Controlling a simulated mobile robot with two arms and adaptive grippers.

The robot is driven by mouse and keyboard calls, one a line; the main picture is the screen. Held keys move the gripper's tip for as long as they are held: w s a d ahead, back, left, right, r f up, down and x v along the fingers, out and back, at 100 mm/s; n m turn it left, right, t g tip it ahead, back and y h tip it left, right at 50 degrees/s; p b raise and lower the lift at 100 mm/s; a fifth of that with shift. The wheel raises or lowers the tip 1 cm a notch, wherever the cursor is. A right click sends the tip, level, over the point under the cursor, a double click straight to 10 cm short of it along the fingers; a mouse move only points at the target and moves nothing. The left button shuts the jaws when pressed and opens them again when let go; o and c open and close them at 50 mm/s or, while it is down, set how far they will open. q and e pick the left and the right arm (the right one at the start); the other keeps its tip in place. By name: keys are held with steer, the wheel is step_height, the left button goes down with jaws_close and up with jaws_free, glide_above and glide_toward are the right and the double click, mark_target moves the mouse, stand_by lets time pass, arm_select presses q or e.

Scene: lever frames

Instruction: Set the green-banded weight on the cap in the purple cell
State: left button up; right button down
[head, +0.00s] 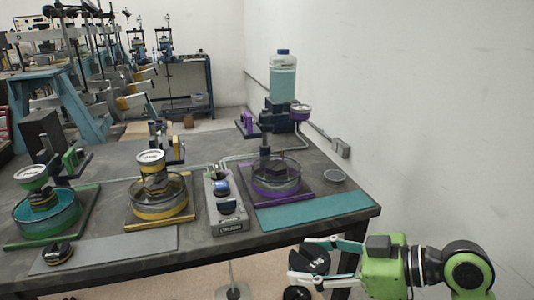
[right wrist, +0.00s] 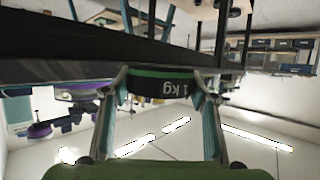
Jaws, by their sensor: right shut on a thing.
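The green-banded weight, a black disc, is held between the fingers of my right gripper (head: 318,262). In the right wrist view the weight (right wrist: 160,86) shows its green band and an upside-down "1 kg" mark, with a finger of the gripper (right wrist: 160,90) on each side. In the head view they are in front of the table's right front edge, apart from the table. The purple cell (head: 277,190) is a clear round dish on a purple base at the table's right. My left gripper is not in view.
A teal mat (head: 315,212) lies clear before the purple cell. A white wall borders the right.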

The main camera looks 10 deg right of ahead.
steer(key=w+r+m+t+h+p, duration=0.2)
steer(key=w+r+p, duration=0.3)
steer(key=r+p, duration=0.65)
steer(key=w+r+m+t+h+p, duration=0.1)
steer(key=w+r+m+h+p, duration=0.15)
steer(key=w+r+p, duration=0.6)
steer(key=p, duration=0.4)
glide_above(277, 165)
steer(key=s, duration=0.1)
steer(key=shift+t, duration=0.3)
step_height(277, 165, down, 5)
steer(key=shift+w+f, duration=0.6)
steer(key=shift+f, duration=0.25)
step_height(277, 165, down, 2)
steer(key=shift+f+p, duration=0.1)
steer(key=shift+p, duration=0.55)
steer(key=shift+f, duration=0.4)
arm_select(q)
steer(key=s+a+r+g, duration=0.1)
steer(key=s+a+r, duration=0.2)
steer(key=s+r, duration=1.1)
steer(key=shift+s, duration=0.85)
